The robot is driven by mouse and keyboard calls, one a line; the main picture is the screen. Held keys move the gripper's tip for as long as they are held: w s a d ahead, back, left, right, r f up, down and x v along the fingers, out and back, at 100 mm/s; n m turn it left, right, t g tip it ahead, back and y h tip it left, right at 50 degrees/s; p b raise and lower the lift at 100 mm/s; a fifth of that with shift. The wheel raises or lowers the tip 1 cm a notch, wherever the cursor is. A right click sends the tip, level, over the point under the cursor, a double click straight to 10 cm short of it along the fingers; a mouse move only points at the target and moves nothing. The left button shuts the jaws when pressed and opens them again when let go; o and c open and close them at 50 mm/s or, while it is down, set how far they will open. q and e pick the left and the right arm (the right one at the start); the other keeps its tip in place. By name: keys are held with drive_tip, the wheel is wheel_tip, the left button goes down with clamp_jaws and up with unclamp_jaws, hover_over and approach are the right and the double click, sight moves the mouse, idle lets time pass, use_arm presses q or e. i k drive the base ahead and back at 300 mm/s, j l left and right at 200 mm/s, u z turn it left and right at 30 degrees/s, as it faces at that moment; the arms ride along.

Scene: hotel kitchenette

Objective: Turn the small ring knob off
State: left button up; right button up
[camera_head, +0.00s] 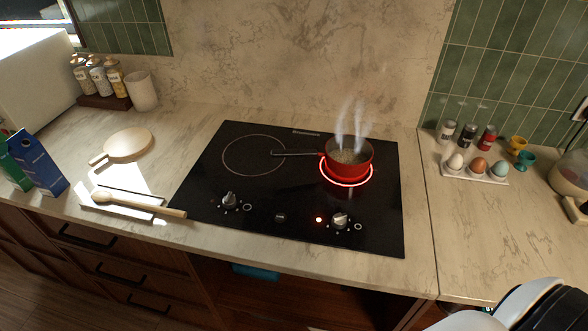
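A black two-ring cooktop (290,235) is set in the stone counter. The smaller right ring (346,183) glows red under a red saucepan (352,160), which steams and has its dark handle pointing left. The right knob (340,220), silver on top, sits at the front right of the cooktop, in front of the lit ring. A red indicator light (319,219) is lit just left of it. The left knob (230,199) stands in front of the larger, unlit left ring (254,155). Neither of my grippers is in view.
An egg tray (474,176) and shakers stand at right. A white and black part of mine shows at bottom right. Space around the right knob is clear.

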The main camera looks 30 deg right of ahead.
sight(339, 220)
drive_tip(key=z, duration=1.15)
